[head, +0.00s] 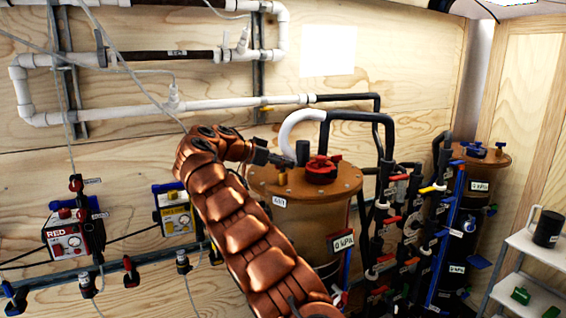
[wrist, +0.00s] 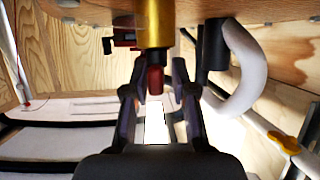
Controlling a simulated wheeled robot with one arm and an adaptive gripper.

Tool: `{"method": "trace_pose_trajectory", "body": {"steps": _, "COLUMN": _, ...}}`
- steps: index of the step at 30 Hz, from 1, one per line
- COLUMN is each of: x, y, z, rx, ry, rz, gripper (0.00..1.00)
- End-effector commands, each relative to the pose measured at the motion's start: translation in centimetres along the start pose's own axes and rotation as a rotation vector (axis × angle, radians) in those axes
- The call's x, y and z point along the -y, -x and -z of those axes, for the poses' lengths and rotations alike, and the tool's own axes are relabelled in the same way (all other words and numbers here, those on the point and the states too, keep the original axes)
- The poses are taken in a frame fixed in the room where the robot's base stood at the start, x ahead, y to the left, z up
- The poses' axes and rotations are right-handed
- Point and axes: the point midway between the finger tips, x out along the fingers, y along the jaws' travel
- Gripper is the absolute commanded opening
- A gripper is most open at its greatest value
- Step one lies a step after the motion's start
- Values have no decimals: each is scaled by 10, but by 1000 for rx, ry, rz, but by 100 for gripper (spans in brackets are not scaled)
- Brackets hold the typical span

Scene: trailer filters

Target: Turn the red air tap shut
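A brass fitting (wrist: 154,28) stands at the tank lid, with a small dark red handle (wrist: 155,79) at its end. In the wrist view my gripper (wrist: 158,88) has its two black fingers spread on either side of this red handle, with gaps visible. In the head view my gripper (head: 276,159) is over the left part of the brown tank lid (head: 342,184), and the small handle is hidden or too small to make out. A larger red fitting (head: 322,168) sits on the same lid, right of my gripper. I cannot tell which red part is the air tap.
A black-and-white hose (head: 298,124) rises behind the lid. Several coloured valves line the dark pipes (head: 410,225) at right. A red box (head: 68,236) and a yellow box (head: 175,218) hang at left. White pipes (head: 220,103) cross the wall above.

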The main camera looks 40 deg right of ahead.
Motion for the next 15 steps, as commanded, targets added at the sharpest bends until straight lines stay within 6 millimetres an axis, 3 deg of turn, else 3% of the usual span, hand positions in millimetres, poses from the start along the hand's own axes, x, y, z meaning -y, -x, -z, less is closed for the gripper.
{"method": "trace_pose_trajectory", "body": {"steps": 15, "x": 0, "y": 8, "z": 2, "rx": -2, "ry": -3, "rz": 1, "gripper": 38}}
